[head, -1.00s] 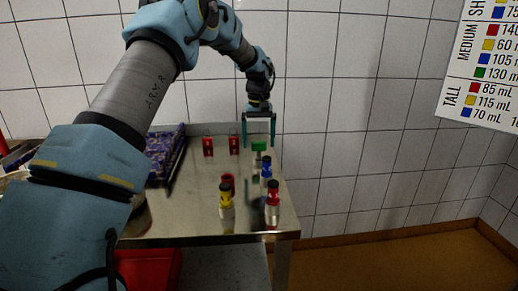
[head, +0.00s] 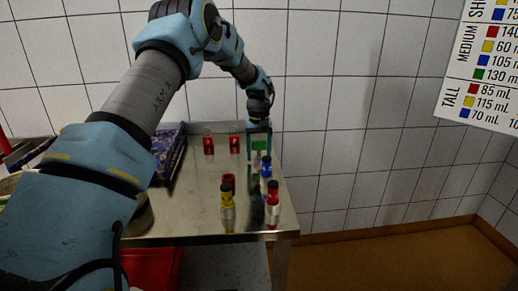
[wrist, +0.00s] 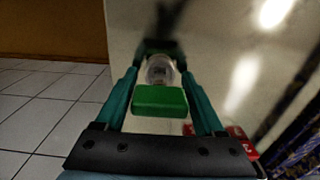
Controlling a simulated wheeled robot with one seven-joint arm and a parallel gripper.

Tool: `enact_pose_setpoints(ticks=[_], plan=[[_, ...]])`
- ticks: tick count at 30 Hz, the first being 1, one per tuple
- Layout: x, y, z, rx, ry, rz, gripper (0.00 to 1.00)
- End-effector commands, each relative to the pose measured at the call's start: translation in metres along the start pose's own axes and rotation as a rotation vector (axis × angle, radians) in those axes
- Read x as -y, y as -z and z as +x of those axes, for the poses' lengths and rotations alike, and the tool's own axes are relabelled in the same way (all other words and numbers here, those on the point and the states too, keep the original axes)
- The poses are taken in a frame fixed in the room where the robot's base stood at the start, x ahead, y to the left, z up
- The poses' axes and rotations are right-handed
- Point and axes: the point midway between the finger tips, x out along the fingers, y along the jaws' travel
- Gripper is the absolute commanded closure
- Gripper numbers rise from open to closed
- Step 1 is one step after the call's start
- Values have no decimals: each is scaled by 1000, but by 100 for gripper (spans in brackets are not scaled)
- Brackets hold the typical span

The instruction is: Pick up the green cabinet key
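The green cabinet key shows as a green block (head: 259,146) near the table's back right; in the wrist view the green block (wrist: 160,100) has a clear or silvery round part beyond it. My gripper (head: 260,163) is lowered over it with its two teal fingers apart. In the wrist view my gripper (wrist: 160,68) has one finger on each side of the green block, with visible gaps. The fingertips are dark and partly hidden, so contact there is hard to judge.
Two red-tagged items (head: 208,145) (head: 234,145) stand to the left on the metal table (head: 195,205). A dark blue patterned thing (head: 170,155) lies at the left.

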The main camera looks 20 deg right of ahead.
Motion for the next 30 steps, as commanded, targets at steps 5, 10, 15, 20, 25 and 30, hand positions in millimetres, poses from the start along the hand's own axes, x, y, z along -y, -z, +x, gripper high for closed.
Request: enact_pose_setpoints(ticks=[5, 10, 15, 20, 25, 30], plan=[[0, 0, 0, 0, 0, 0, 51], [0, 0, 0, 0, 0, 0, 70], [0, 0, 0, 0, 0, 0, 89], [0, 0, 0, 0, 0, 0, 93], [0, 0, -5, -1, 0, 0, 93], [0, 1, -30, -5, -1, 1, 93]])
